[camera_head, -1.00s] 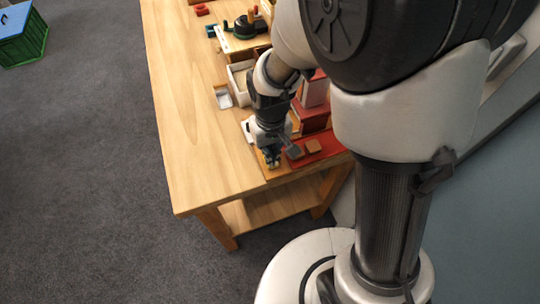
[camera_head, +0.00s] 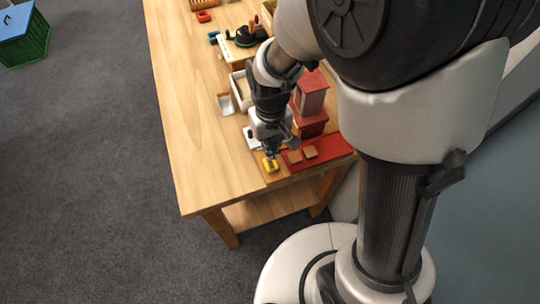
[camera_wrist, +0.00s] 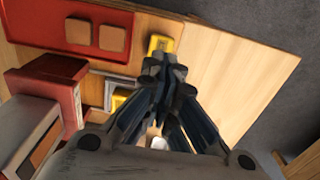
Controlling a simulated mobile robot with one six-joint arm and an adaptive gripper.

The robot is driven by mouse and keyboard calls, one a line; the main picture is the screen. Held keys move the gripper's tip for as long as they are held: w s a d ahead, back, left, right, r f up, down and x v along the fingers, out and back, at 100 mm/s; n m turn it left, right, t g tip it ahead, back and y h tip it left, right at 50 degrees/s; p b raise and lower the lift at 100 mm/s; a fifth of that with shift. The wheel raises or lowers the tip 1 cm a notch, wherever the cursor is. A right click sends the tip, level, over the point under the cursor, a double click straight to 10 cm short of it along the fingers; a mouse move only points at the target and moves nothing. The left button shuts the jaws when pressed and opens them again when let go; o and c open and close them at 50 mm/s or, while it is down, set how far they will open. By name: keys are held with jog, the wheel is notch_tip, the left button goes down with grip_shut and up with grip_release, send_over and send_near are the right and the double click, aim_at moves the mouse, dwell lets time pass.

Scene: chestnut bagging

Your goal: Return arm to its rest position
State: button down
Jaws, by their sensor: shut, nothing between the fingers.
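My gripper (camera_head: 271,153) is over the near end of the wooden table (camera_head: 205,165), its fingers together and empty. It also shows in the wrist view (camera_wrist: 165,65), fingertips closed. A small yellow block (camera_head: 270,165) lies on the tabletop just below the fingertips in the head view. In the wrist view the yellow block (camera_wrist: 161,44) lies just beyond the fingertips. I cannot tell how high the fingers are above it.
A red tray (camera_head: 330,146) with brown squares lies right of the gripper, beside a red box-like stand (camera_head: 311,120). A white box (camera_head: 238,84) and small metal tray (camera_head: 226,104) stand farther back. The table's left side is clear. A green crate (camera_head: 28,45) is on the floor.

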jog(key=shift+r, duration=0.4)
jog(key=s+d+r+m+t, duration=0.1)
jog(key=s+d+r, duration=0.15)
jog(key=r, duration=0.35)
jog(key=s+d+r+m+t, duration=0.1)
jog(key=d+r, duration=0.2)
jog(key=r, duration=0.4)
jog(key=s+d+r+t, duration=0.1)
jog(key=s+d+r, duration=0.1)
jog(key=s, duration=0.3)
jog(key=s+d+r+m+t, duration=0.1)
jog(key=s+d+r, duration=0.2)
jog(key=s+r, duration=0.2)
jog(key=shift+d+t, duration=0.2)
jog(key=shift+t, duration=0.1)
dwell(0.3)
